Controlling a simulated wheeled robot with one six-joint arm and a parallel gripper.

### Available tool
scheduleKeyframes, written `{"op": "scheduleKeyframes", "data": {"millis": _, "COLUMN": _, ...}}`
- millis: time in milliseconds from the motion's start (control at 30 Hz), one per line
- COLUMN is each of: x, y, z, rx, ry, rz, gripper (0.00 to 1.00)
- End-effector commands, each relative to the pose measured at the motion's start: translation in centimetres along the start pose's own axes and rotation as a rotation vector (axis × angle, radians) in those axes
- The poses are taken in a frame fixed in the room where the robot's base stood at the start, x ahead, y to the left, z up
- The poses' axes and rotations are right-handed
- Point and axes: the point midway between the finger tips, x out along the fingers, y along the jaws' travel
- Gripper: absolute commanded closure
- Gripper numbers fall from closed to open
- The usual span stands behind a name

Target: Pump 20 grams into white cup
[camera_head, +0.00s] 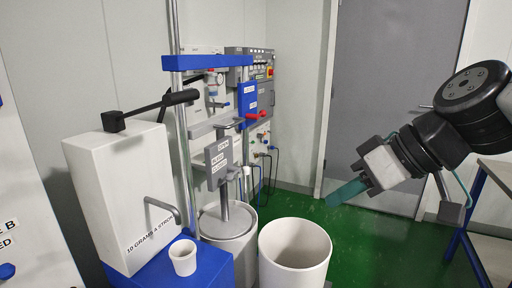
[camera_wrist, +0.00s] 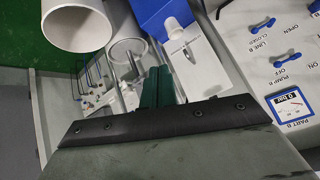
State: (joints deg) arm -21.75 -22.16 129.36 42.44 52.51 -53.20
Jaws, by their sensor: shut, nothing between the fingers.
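A white pump box (camera_head: 120,190), labelled "10 GRAMS A STROKE", stands at the left in the head view. A black lever (camera_head: 180,97) on its top slants up to the right. A bent metal spout (camera_head: 165,207) sticks out of its front. The small white cup (camera_head: 183,258) stands upright on a blue stand (camera_head: 212,268), just below and right of the spout tip. Its contents are too small to tell. My gripper (camera_head: 345,193) is shut and empty at the right, well away from the pump and cup. Its green fingers (camera_wrist: 157,87) are together in the wrist view.
A large white drum (camera_head: 295,262) stands open right of the cup. Behind it, a drum with a lid (camera_head: 226,221) sits under a metal frame with a blue crossbar (camera_head: 208,62). A table (camera_head: 492,175) is at the right. Green floor (camera_head: 375,235) is clear between.

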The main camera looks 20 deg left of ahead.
Motion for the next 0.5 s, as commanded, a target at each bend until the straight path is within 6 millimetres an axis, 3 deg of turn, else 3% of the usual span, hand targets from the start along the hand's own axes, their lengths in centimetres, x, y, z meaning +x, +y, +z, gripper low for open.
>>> {"op": "scheduleKeyframes", "data": {"millis": 33, "x": -2.1, "y": 1.3, "z": 4.3, "rx": 0.115, "ry": -0.068, "rz": 0.071, "gripper": 1.0}}
{"op": "scheduleKeyframes", "data": {"millis": 200, "x": -7.2, "y": 3.4, "z": 17.1, "rx": 0.514, "ry": -0.286, "rz": 0.331, "gripper": 1.0}}
{"op": "scheduleKeyframes", "data": {"millis": 333, "x": -9.8, "y": 3.6, "z": 23.5, "rx": 0.737, "ry": -0.375, "rz": 0.503, "gripper": 1.0}}
{"op": "scheduleKeyframes", "data": {"millis": 400, "x": -10.6, "y": 3.5, "z": 25.5, "rx": 0.811, "ry": -0.4, "rz": 0.564, "gripper": 1.0}}
{"op": "scheduleKeyframes", "data": {"millis": 500, "x": -11.1, "y": 3.5, "z": 26.8, "rx": 0.863, "ry": -0.416, "rz": 0.61, "gripper": 1.0}}
